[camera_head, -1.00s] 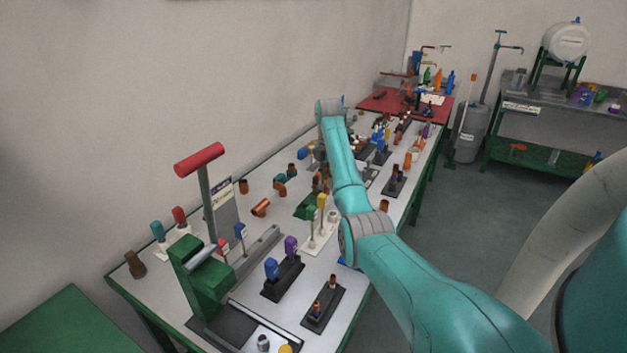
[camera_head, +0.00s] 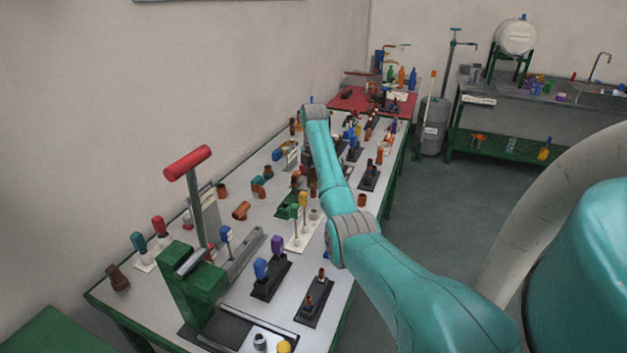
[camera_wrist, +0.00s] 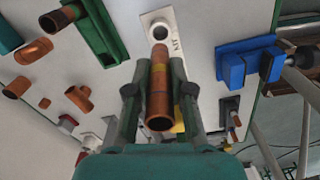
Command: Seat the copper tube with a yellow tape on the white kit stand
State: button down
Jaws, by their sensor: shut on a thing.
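In the wrist view, the copper tube (camera_wrist: 158,98) with a yellow tape band is between the two fingers of my gripper (camera_wrist: 159,68), which is shut on it. One open end of the tube faces the camera; its far end points toward the white kit stand (camera_wrist: 156,16). That stand has a round grey-rimmed socket just beyond the tube's far end. I cannot tell whether they touch. In the head view, a white stand (camera_head: 296,246) with green and yellow upright pieces lies left of my arm. My gripper is hidden behind the arm there.
A green holder (camera_wrist: 98,30) and loose copper fittings (camera_wrist: 32,50) are left of the stand in the wrist view. A blue block piece (camera_wrist: 245,64) is to its right. A green press with a red handle (camera_head: 187,162) stands at the near left in the head view.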

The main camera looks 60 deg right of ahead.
aim_at(314, 196)
jog(key=shift+f, duration=2.55)
jog(key=shift+f, duration=2)
jog(key=c, duration=0.9)
grip_release()
jog(key=shift+c, duration=0.2)
jog(key=shift+r, duration=3.75)
